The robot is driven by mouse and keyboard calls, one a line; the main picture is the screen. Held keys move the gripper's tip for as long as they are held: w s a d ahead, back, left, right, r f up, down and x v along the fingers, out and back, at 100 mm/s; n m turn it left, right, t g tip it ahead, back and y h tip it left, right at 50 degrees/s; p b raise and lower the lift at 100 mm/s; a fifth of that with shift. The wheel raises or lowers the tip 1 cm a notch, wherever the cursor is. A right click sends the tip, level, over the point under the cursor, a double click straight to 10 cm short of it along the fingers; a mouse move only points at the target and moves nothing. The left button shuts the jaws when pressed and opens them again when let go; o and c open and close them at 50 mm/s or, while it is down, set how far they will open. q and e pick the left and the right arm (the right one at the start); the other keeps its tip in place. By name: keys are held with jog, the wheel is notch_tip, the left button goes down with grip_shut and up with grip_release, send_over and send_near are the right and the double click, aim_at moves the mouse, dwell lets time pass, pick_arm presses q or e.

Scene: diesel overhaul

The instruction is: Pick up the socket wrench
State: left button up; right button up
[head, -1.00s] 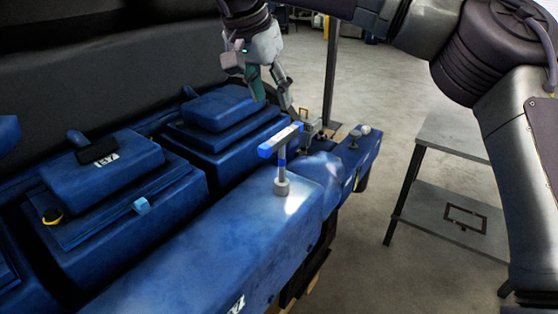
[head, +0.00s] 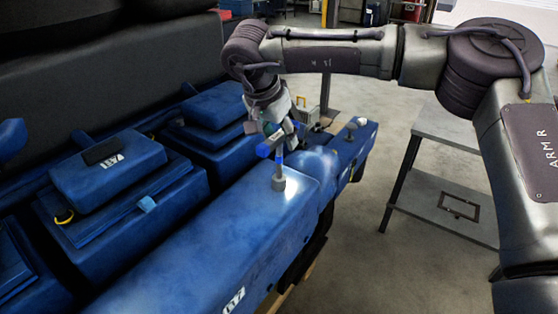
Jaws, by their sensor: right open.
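The socket wrench (head: 279,172) stands upright on the blue engine's top surface, with a grey socket at its foot and a blue T-handle at its top. My right gripper (head: 283,133) is at the wrench's handle, just behind and above it in the picture. Its jaws are open. The gripper and handle overlap in the view, so I cannot tell whether they touch. Part of the handle is hidden. My left gripper is out of view.
The blue engine (head: 185,250) fills the left and middle, with raised covers such as the one with a black cap (head: 108,166). A grey two-level table (head: 445,212) stands at the right. The floor between is clear.

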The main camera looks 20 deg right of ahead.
jog(key=shift+s, duration=0.1)
jog(key=shift+c, duration=1.4)
grip_shut()
jog(key=shift+r, duration=0.1)
